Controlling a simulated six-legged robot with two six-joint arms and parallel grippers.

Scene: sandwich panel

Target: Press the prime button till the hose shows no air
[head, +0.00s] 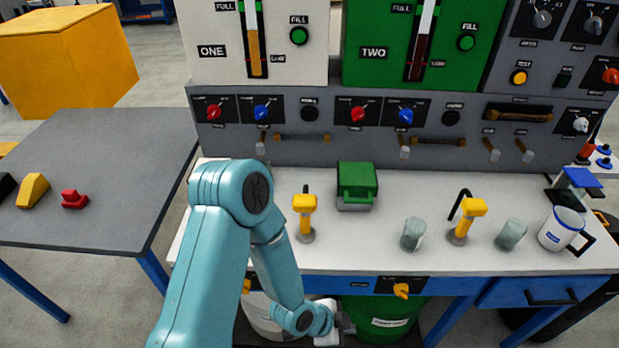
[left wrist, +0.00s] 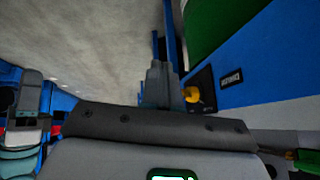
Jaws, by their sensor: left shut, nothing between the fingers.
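Two black round buttons sit on the grey panel, a left one (head: 309,109) and a right one (head: 451,117); their labels are too small to read surely. I cannot tell whether air is inside. My left gripper (head: 346,325) is low in front of the bench, below its front edge and far from both buttons. In the left wrist view its fingers (left wrist: 161,82) are together and empty.
A white tank (head: 205,45) and a green tank (head: 362,45) stand above the panel. The white benchtop (head: 335,240) holds yellow taps, a green box (head: 357,188), grey cups and a white mug (head: 560,230). A yellow knob (head: 401,290) is on the blue front rail.

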